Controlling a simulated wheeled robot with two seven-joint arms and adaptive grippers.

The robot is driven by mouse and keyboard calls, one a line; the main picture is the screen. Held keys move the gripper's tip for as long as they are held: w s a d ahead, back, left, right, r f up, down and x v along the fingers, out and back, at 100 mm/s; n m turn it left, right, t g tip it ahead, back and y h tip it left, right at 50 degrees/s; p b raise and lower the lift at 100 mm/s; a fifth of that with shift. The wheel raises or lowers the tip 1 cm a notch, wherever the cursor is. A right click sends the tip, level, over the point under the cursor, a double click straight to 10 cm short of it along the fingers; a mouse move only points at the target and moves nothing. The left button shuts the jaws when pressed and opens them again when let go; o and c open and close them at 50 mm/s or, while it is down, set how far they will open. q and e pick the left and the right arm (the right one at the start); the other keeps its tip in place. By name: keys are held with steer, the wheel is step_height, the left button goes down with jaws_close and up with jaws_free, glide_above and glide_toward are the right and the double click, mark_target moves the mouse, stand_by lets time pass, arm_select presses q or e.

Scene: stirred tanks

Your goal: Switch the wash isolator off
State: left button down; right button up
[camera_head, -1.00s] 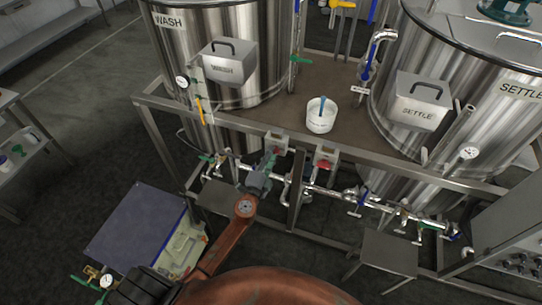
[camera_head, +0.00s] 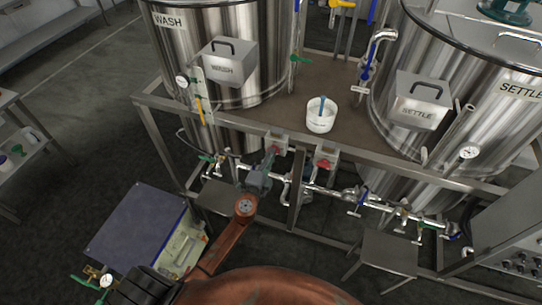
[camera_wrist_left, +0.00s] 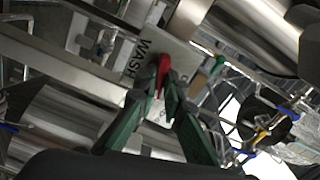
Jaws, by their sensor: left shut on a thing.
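The wash isolator is a pale grey box (camera_head: 278,138) on the front rail of the stand, below the WASH tank. It has a red handle (camera_wrist_left: 162,74), and its plate reads WASH (camera_wrist_left: 139,62) in the left wrist view. My left gripper (camera_head: 271,161) reaches up to it from below. In the left wrist view the green and grey fingers (camera_wrist_left: 166,92) are shut on the red handle, one on each side. The fingers partly hide the handle and the plate's smaller lettering.
A second isolator with a red handle (camera_head: 324,164) sits close to the right on the same rail. Pipes and valves (camera_head: 345,195) run just below. A white tub (camera_head: 321,118) stands on the deck. A blue-topped box (camera_head: 138,228) is at the lower left.

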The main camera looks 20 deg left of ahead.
arm_select(q)
steer(key=shift+m, duration=1.3)
steer(key=c, duration=2)
jaws_free()
steer(key=s, duration=0.8)
steer(key=s+d, duration=0.1)
steer(key=s, duration=0.3)
